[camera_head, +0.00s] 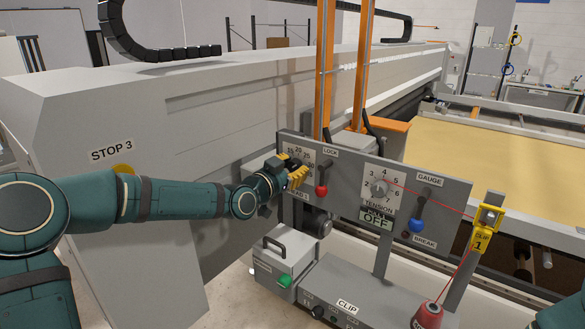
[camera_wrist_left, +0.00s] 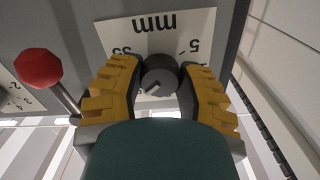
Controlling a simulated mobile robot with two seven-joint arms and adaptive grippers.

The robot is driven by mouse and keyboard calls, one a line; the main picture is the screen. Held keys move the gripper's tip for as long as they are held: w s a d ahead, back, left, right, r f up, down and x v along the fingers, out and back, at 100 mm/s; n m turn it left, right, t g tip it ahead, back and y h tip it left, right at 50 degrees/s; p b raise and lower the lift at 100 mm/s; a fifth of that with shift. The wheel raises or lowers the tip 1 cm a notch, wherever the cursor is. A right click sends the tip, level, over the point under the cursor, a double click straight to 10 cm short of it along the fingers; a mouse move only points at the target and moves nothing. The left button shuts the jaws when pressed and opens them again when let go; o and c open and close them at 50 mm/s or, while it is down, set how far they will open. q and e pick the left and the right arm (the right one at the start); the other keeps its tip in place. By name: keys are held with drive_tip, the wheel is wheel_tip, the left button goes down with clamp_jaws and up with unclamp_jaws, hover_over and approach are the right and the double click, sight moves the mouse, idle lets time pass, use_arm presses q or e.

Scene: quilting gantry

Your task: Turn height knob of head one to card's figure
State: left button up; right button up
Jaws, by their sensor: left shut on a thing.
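The height knob (camera_wrist_left: 158,76) of head one is a dark round knob on a white dial plate (camera_wrist_left: 188,24) marked "mm". My left gripper (camera_head: 294,174) is at this dial on the grey panel, by the label ending in "1". In the left wrist view its yellow fingers (camera_wrist_left: 158,88) stand on both sides of the knob and are shut on it. A light pointer mark shows on the knob; the figure it points to cannot be read. In the head view the gripper covers the knob and part of the scale. I see no card that I can identify. My right gripper is out of view.
A red-tipped LOCK lever (camera_head: 322,190) stands close right of the gripper; it also shows in the left wrist view (camera_wrist_left: 38,68). Further right are a tension dial (camera_head: 380,187), a blue-tipped GAUGE lever (camera_head: 416,224), a red thread and a yellow clip tag (camera_head: 482,241).

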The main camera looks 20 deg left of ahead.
use_arm(q)
drive_tip(key=shift+f+n+b, duration=0.1)
drive_tip(key=shift+n+b, duration=0.3)
drive_tip(key=shift+b, duration=0.3)
drive_tip(key=shift+n+b, duration=0.4)
drive_tip(key=shift+n, duration=0.2)
drive_tip(key=o, duration=1.2)
drive_tip(key=v, duration=1.2)
